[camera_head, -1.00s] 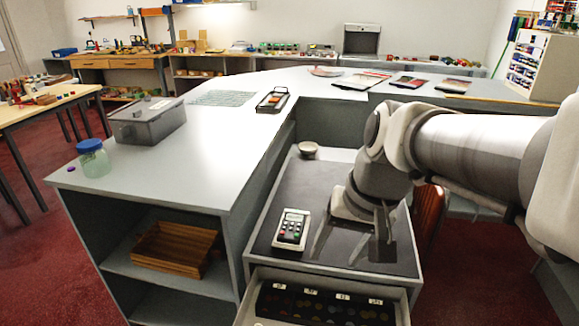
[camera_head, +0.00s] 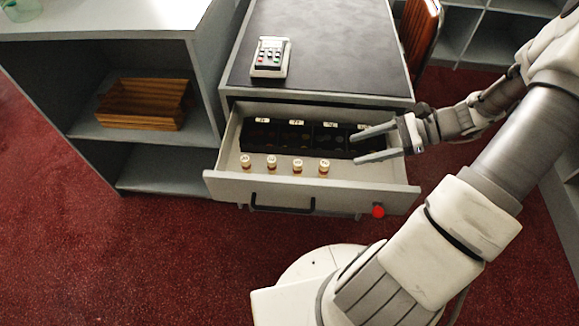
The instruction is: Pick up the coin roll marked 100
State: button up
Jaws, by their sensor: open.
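Several small coin rolls stand in a row in the front part of the open drawer (camera_head: 222,187). From left to right I see a first roll (camera_head: 245,162), a second roll (camera_head: 271,163), a third roll (camera_head: 297,166) and a fourth roll (camera_head: 324,168). Each has a pale top and a brown-orange side. Their markings are too small to read, so I cannot tell which is marked 100. My gripper (camera_head: 357,146) is open and empty. It is over the right part of the drawer, to the right of the rolls, with its fingers pointing left.
A black coin tray (camera_head: 342,147) with labelled compartments lies behind the rolls. A card terminal (camera_head: 270,57) stands on the dark cabinet top (camera_head: 340,50). A wooden box (camera_head: 143,103) sits on the left shelf.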

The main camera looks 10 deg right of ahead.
notch_tip(320, 180, down, 3)
jog(key=d+m+t, duration=0.1)
jog(key=m, duration=0.1)
jog(key=b, duration=0.5)
send_near(298, 162)
jog(key=shift+t+y, duration=0.3)
jog(key=shift+y, duration=0.1)
jog(key=a+f, duration=0.1)
jog(key=a, duration=0.1)
jog(key=w+a+f, duration=0.1)
jog(key=a+f, duration=0.1)
jog(key=shift+w+f, duration=0.1)
jog(key=b+x, duration=0.2)
jog(key=x, duration=0.3)
jog(key=shift+f, duration=0.1)
grip_shut()
